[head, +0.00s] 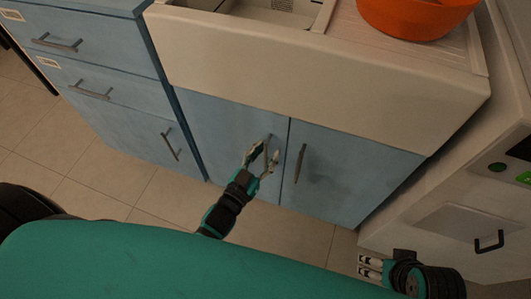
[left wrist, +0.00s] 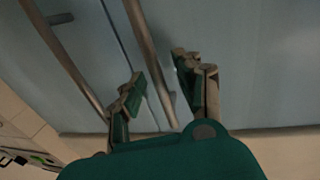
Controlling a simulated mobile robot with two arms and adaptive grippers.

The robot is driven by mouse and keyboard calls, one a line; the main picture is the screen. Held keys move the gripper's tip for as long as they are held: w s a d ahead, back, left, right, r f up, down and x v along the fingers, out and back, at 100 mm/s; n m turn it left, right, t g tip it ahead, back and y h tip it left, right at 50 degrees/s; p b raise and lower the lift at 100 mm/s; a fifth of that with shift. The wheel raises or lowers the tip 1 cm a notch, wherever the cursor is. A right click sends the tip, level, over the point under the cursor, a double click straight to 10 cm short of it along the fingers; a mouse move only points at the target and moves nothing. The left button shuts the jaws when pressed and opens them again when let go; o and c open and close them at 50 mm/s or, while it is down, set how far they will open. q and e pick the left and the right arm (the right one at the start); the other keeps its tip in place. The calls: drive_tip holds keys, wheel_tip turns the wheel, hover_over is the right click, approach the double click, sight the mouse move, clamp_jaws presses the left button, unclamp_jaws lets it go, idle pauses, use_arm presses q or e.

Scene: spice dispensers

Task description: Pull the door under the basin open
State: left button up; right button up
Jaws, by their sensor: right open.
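The white basin (head: 300,65) sits above two blue doors. The left door (head: 225,125) and the right door (head: 345,165) both look closed, each with an upright grey bar handle near the seam. My left gripper (head: 264,158) is at the left door's handle (head: 268,140). In the left wrist view its fingers are apart, and a handle bar (left wrist: 152,62) runs between them with gaps on both sides. The other handle (left wrist: 62,60) lies left of the fingers there. My right gripper (head: 370,266) is open and empty at the lower right, away from the doors.
Blue drawers (head: 85,65) with bar handles stand left of the basin. An orange bowl (head: 415,15) rests on the basin's drainboard. A white appliance (head: 450,195) with a dark handle stands at the right. Tiled floor (head: 110,185) is clear in front of the drawers.

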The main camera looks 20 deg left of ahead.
use_arm(q)
drive_tip(key=shift+c, duration=0.2)
clamp_jaws()
idle(0.3)
